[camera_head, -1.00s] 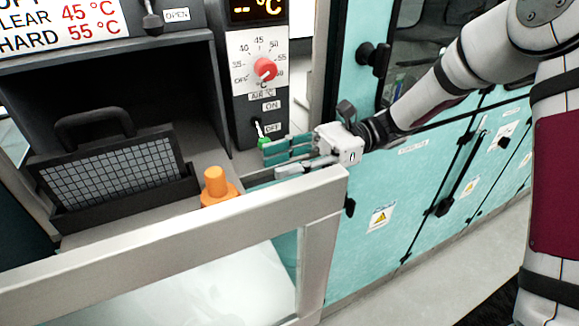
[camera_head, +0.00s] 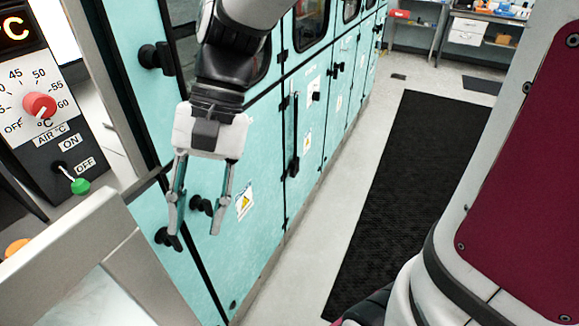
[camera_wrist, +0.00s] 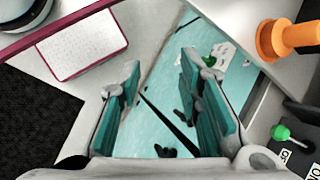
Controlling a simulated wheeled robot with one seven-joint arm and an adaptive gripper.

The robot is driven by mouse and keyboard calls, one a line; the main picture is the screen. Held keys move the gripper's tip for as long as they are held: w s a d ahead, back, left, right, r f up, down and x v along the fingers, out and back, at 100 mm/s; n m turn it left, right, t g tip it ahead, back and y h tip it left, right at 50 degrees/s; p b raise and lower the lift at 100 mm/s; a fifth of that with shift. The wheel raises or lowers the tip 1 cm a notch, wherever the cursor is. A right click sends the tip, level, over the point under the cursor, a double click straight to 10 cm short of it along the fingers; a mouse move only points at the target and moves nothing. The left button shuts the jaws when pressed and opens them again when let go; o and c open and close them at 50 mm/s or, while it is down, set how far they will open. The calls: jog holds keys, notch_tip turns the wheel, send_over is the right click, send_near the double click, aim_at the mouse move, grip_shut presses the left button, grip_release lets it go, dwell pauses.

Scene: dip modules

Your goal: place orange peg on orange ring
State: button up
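An orange cylinder with a wider orange round base (camera_wrist: 295,36) shows at the upper right of the wrist view. In the head view only a sliver of orange (camera_head: 15,246) shows at the lower left edge, behind the grey frame. I cannot tell whether the cylinder and the base are separate peg and ring. My gripper (camera_head: 196,235) points down in front of the teal cabinets, to the right of the grey frame and apart from the orange piece. In the wrist view its fingers (camera_wrist: 162,62) are spread with nothing held between them.
The grey frame (camera_head: 65,250) stands between my gripper and the orange piece. A control panel with a red knob (camera_head: 40,106) and a green-tipped switch (camera_head: 80,186) is at the left. Teal cabinets (camera_head: 262,170) stand behind my gripper. A black mat (camera_head: 400,190) lies on the floor.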

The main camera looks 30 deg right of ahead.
jog(key=s+d+r+n+t+h, duration=0.1)
jog(key=s+d+n+t+h, duration=0.1)
jog(key=d+t, duration=0.2)
jog(key=s+d+r+n+t+h, duration=0.2)
jog(key=d+n+t+h, duration=0.1)
jog(key=d, duration=0.6)
jog(key=shift+s+r+t, duration=0.3)
jog(key=shift+s+t, duration=0.1)
jog(key=shift+t, duration=0.1)
jog(key=shift+a, duration=0.1)
